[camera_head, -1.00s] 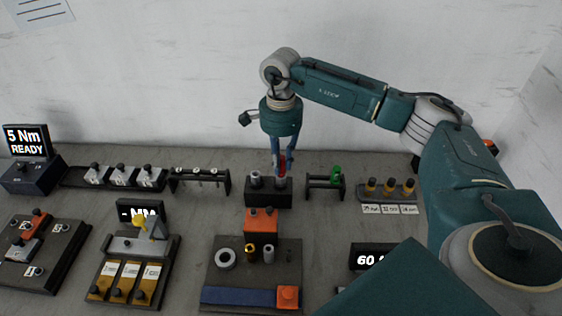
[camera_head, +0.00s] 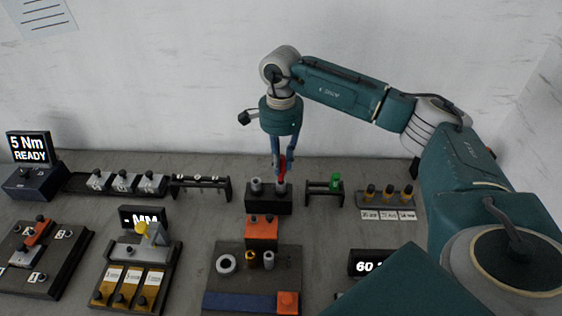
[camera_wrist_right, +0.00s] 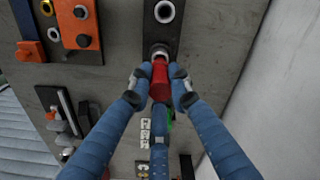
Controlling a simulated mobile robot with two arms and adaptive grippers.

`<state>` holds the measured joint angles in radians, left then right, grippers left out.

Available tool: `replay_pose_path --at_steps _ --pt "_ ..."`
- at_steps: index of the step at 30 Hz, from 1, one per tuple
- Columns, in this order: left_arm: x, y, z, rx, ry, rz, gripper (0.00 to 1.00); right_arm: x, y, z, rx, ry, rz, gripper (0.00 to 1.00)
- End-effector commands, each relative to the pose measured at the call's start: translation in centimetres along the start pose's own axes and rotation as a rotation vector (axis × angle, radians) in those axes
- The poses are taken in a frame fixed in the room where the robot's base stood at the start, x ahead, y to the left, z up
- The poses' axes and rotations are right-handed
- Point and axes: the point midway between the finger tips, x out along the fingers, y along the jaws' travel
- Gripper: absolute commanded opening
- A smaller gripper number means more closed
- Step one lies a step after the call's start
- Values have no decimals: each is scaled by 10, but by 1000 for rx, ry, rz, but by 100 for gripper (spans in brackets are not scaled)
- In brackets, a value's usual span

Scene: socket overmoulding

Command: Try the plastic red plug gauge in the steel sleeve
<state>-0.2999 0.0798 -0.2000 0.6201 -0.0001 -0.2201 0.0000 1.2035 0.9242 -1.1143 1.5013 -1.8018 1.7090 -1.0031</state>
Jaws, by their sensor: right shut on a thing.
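My right gripper (camera_head: 282,168) is shut on the red plug gauge (camera_wrist_right: 159,82), above the right part of a black block (camera_head: 268,204). The gauge also shows as a thin red piece between the fingers in the head view (camera_head: 282,163). The block bears two grey steel sleeves, a left one (camera_head: 257,186) and a right one (camera_head: 281,188). The gauge's lower end is at the right sleeve, which shows as a ring beyond it in the wrist view (camera_wrist_right: 160,49). I cannot tell whether its tip is inside the bore. My left gripper is out of view.
An orange block (camera_head: 262,228) stands on a dark board just in front. The board bears a grey ring (camera_head: 226,262), a brass sleeve (camera_head: 250,259) and a grey sleeve (camera_head: 269,259). A small rack with a green piece (camera_head: 336,181) stands close on the right.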

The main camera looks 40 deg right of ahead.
Motion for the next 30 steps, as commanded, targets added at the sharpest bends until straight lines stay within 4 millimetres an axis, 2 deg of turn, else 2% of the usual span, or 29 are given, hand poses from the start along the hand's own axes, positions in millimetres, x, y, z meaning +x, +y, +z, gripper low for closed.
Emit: replay_pose_path --at_steps 30 --pt "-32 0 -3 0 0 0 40 -51 0 0 0 0 -1 0"
